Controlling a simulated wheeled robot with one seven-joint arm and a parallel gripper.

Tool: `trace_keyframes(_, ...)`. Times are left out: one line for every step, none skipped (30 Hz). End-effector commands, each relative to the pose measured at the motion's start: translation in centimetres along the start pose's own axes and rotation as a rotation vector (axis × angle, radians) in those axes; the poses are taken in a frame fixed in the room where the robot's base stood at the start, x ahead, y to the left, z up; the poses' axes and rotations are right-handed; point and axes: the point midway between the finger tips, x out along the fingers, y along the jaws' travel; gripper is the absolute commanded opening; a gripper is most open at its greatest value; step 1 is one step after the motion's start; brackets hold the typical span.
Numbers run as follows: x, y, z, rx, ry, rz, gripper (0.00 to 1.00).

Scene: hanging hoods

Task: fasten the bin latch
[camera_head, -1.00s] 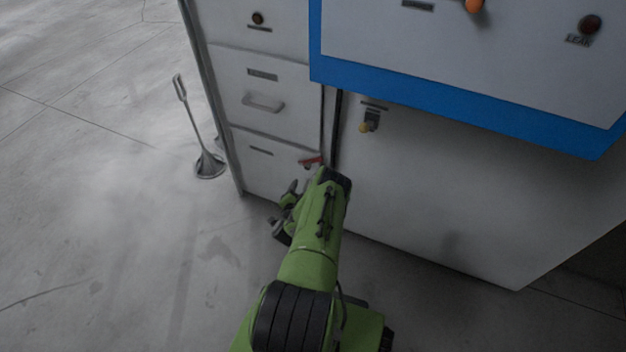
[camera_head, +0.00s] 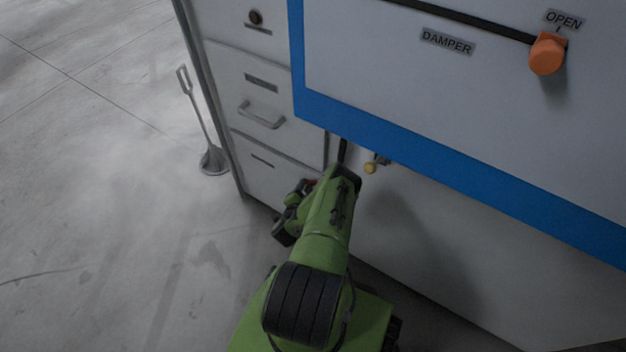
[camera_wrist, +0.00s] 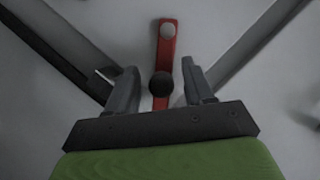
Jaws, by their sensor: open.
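The bin latch (camera_wrist: 166,48) is a red bar with a light round pivot at its upper end and a dark round knob (camera_wrist: 160,85) lower down. In the wrist view the knob lies between the two fingers of my gripper (camera_wrist: 159,82), which is open; I cannot tell whether either finger touches it. In the head view my gripper (camera_head: 303,190) is at the lower drawer front, and only a small red bit of the latch shows there, mostly hidden by my arm.
A blue-edged panel (camera_head: 440,175) overhangs on the right, with an orange knob (camera_head: 546,54) marked OPEN and a DAMPER label. A yellow-tipped fitting (camera_head: 371,167) sits just right of my arm. A stand with a round base (camera_head: 213,161) is on the floor at left, where floor is clear.

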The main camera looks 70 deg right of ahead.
Motion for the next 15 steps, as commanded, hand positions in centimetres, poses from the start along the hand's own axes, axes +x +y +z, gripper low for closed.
trace_keyframes(-0.11, 0.1, 0.2, 0.0, -0.001, 0.001, 0.52)
trace_keyframes(-0.15, 0.11, 0.23, 0.0, -0.001, 0.002, 0.52)
trace_keyframes(-0.18, 0.12, 0.24, 0.0, -0.001, 0.002, 0.52)
trace_keyframes(-0.19, 0.12, 0.24, 0.0, 0.0, 0.002, 0.52)
trace_keyframes(-0.2, 0.11, 0.23, 0.0, 0.0, 0.002, 0.52)
trace_keyframes(-0.2, 0.1, 0.22, 0.0, 0.0, 0.002, 0.52)
trace_keyframes(-0.19, 0.1, 0.21, 0.0, 0.0, 0.002, 0.52)
trace_keyframes(-0.19, 0.09, 0.2, 0.0, 0.0, 0.002, 0.52)
trace_keyframes(-0.19, 0.09, 0.2, 0.0, 0.0, 0.002, 0.52)
trace_keyframes(-0.19, 0.09, 0.2, 0.0, 0.0, 0.002, 0.51)
trace_keyframes(-0.18, 0.09, 0.19, 0.0, 0.0, 0.002, 0.46)
trace_keyframes(-0.18, 0.09, 0.19, 0.0, 0.0, 0.002, 0.4)
trace_keyframes(-0.18, 0.09, 0.19, 0.0, 0.0, 0.002, 0.35)
trace_keyframes(-0.18, 0.09, 0.19, 0.0, 0.0, 0.002, 0.31)
trace_keyframes(-0.17, 0.09, 0.18, 0.0, 0.0, 0.001, 0.25)
